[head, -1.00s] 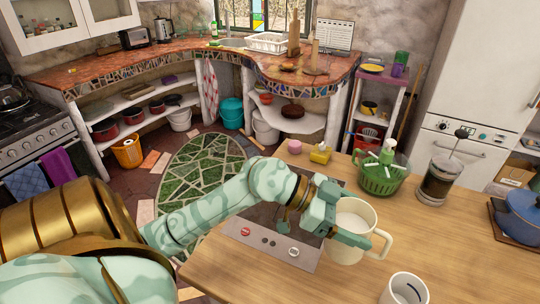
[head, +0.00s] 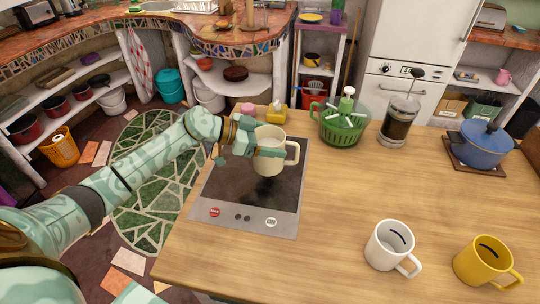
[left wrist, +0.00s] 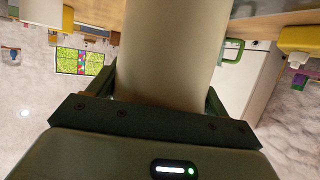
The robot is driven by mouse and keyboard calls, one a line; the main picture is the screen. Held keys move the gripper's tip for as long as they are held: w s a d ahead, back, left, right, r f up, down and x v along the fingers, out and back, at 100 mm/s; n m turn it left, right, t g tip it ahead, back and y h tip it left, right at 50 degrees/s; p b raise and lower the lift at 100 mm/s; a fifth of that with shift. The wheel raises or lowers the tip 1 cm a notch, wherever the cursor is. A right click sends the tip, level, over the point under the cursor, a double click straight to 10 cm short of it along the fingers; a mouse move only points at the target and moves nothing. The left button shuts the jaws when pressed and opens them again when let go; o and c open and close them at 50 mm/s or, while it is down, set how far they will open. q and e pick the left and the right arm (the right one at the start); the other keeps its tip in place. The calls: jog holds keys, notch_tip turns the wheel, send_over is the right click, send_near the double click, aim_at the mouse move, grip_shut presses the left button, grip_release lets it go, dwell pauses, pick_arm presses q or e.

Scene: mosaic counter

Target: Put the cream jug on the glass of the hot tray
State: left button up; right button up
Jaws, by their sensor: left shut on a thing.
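The cream jug (head: 268,163) is upright in the head view, its handle pointing right. My left gripper (head: 262,149) is shut around its body, with a finger across its front. The hot tray (head: 231,217) lies on the wooden table, with dark glass (head: 237,187) and a grey control strip along its near side. The jug is over the far part of the glass; I cannot tell whether its base touches it. In the left wrist view the jug's pale side (left wrist: 168,55) fills the space between my fingers. My right gripper is not in view.
A white mug (head: 388,246) and a yellow mug (head: 480,262) stand at the near right. A green basket (head: 341,132), a coffee press (head: 397,125) and a blue pot (head: 479,146) stand along the back. A yellow block (head: 277,113) is behind the jug. The table's middle is clear.

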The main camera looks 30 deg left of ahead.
pick_arm(q)
jog(key=shift+w+a+f, duration=0.25)
jog(key=shift+f, duration=0.15)
jog(key=f+b, duration=0.2)
jog(key=f, duration=0.1)
jog(key=shift+w+a+f, duration=0.15)
jog(key=shift+a+f, duration=0.05)
jog(key=shift+f, duration=0.1)
jog(key=o, duration=1.8)
jog(key=shift+f, duration=0.15)
jog(key=shift+p+v, duration=0.95)
jog(key=shift+v, duration=5.15)
